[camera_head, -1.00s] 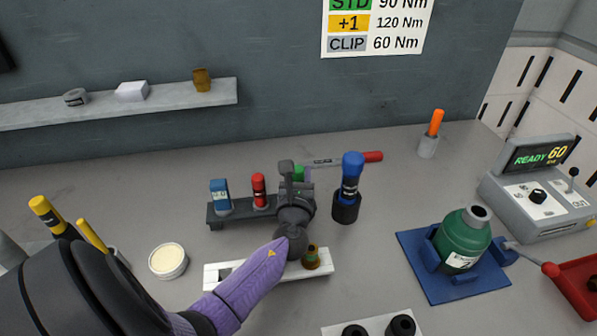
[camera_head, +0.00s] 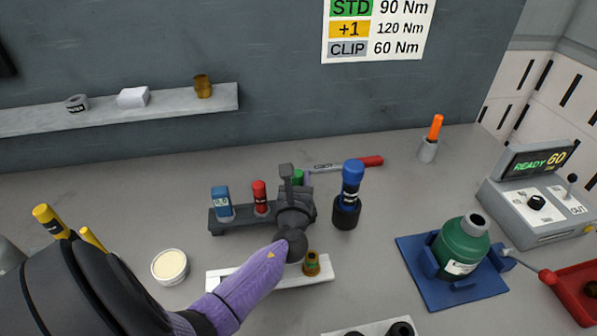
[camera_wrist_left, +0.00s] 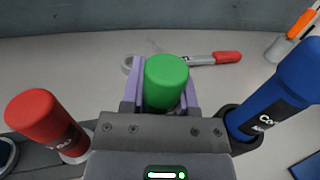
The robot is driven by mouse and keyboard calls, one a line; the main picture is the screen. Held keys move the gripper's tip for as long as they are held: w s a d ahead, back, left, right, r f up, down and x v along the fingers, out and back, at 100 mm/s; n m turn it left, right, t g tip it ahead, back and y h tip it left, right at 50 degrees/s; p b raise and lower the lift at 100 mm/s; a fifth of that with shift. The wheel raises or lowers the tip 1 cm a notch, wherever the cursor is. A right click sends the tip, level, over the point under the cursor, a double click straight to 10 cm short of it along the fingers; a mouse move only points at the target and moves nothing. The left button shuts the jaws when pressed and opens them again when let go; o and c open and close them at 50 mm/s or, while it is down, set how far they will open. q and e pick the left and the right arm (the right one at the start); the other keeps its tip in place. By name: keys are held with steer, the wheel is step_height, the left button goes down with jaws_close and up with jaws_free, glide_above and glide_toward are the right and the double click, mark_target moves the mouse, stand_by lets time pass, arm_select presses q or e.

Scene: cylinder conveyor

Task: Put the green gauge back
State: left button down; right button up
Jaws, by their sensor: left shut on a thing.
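The green gauge (camera_wrist_left: 166,80) is between the purple fingers of my left gripper (camera_wrist_left: 160,88) in the left wrist view; its round top faces the camera. In the head view only a little of the green gauge (camera_head: 298,176) shows past my left gripper (camera_head: 297,180), which is shut on it. The gripper is over the right end of the dark rack (camera_head: 238,226). Whether the gauge's lower end is seated in the rack is hidden. The blue small gauge (camera_head: 221,201) and the red gauge (camera_head: 259,196) stand in the rack to the left. My right gripper is not in view.
A large blue tool (camera_head: 351,184) stands in a black cup just right of the gripper. A red-handled wrench (camera_head: 345,164) lies behind. A white holder (camera_head: 318,272) with a brass fitting (camera_head: 311,264) is in front. A green bottle (camera_head: 462,243) sits on a blue base to the right.

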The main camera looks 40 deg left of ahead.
arm_select(q)
steer(key=shift+f, duration=0.1)
stand_by(0.6)
steer(key=shift+f+b, duration=0.35)
steer(key=shift+d+f, duration=0.1)
steer(key=shift+s+d+f+b, duration=0.25)
steer(key=shift+s+f+b, duration=0.05)
steer(key=shift+f+b, duration=0.4)
steer(key=shift+c, duration=1.4)
jaws_free()
steer(key=shift+d, duration=0.1)
steer(key=r+p, duration=0.6)
steer(key=shift+w+a+r, duration=0.25)
steer(key=shift+a, duration=0.15)
